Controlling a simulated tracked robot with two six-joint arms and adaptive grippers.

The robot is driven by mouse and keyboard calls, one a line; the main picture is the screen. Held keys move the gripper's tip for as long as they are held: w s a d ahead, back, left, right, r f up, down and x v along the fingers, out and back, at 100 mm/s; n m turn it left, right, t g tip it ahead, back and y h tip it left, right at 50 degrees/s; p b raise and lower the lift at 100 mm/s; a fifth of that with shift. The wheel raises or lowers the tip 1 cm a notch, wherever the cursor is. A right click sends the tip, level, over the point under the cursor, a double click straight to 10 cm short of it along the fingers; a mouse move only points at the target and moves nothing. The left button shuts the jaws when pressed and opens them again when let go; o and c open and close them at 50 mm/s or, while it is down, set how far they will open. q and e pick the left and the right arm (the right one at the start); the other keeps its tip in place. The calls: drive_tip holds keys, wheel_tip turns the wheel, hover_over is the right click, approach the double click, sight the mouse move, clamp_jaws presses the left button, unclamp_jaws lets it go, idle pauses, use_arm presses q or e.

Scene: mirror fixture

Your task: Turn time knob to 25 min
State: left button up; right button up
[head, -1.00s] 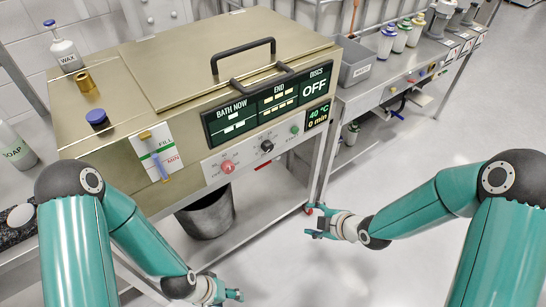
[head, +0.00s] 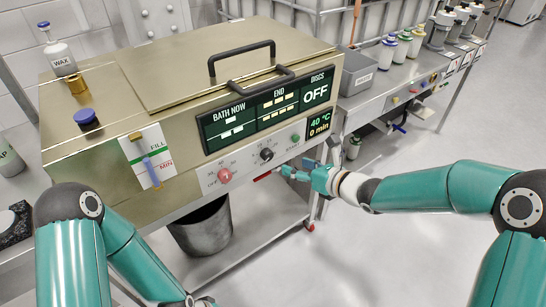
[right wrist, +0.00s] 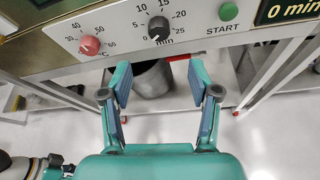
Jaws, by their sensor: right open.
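The black time knob (head: 267,154) is on the front panel of the metallic bath machine (head: 120,75), between a red temperature knob (head: 224,175) and a green START button (head: 295,138). In the right wrist view, the time knob (right wrist: 159,28) has a minute scale up to 25, and its white mark points lower left, near 0. The display (head: 319,123) reads 40 °C and 0 min. My right gripper (head: 286,172) is just below and right of the knob, apart from it. Its fingers (right wrist: 160,82) are open and empty. My left gripper's fingers are below the head view's edge.
A grey bin (head: 203,228) stands under the machine. A black lid handle (head: 240,60) and display panels are above the knobs. A side bench (head: 385,105) with bottles is at right. The floor in front is clear.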

sight(270, 156)
drive_tip(key=p+x, duration=0.1)
drive_tip(key=x, duration=1)
drive_tip(key=shift+w+a+f+p, duration=0.2)
drive_tip(key=shift+w+a+p, duration=0.05)
drive_tip(key=shift+w+p, duration=0.05)
drive_tip(key=c, duration=1)
drive_tip(key=shift+d, duration=0.25)
drive_tip(key=shift+c, duration=0.8)
drive_tip(key=shift+a, duration=0.15)
